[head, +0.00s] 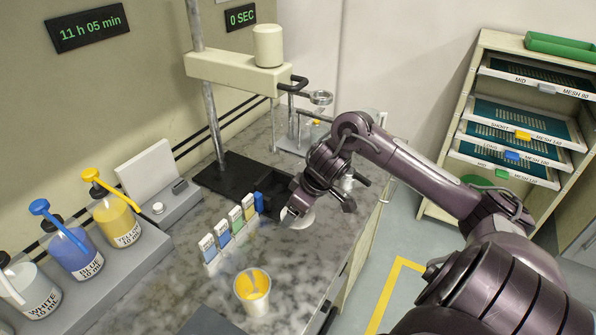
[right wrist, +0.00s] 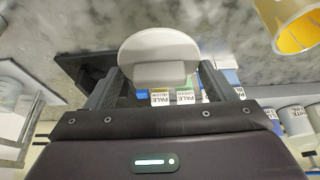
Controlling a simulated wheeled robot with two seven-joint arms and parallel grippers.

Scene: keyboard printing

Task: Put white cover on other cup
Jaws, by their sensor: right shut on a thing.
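My right gripper (head: 292,213) is shut on the white cover (head: 303,219) above the marble counter. In the right wrist view, the round cover (right wrist: 160,42) is held by its block-like handle between the two fingers (right wrist: 160,80). A white cup (head: 250,291) with yellow inside stands uncovered near the front of the counter, left of and nearer than the gripper. This cup also shows at the top right of the right wrist view (right wrist: 298,28). A small clear vessel (head: 315,131) stands behind my arm, partly hidden; I cannot tell its contents. My left gripper is out of view.
Several small coloured packets (head: 232,226) stand in a row between gripper and wall. A mixer (head: 235,72) on a black base stands behind them. White, blue (head: 72,250) and yellow (head: 117,218) bottles line the left. A drawer rack (head: 515,120) stands right.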

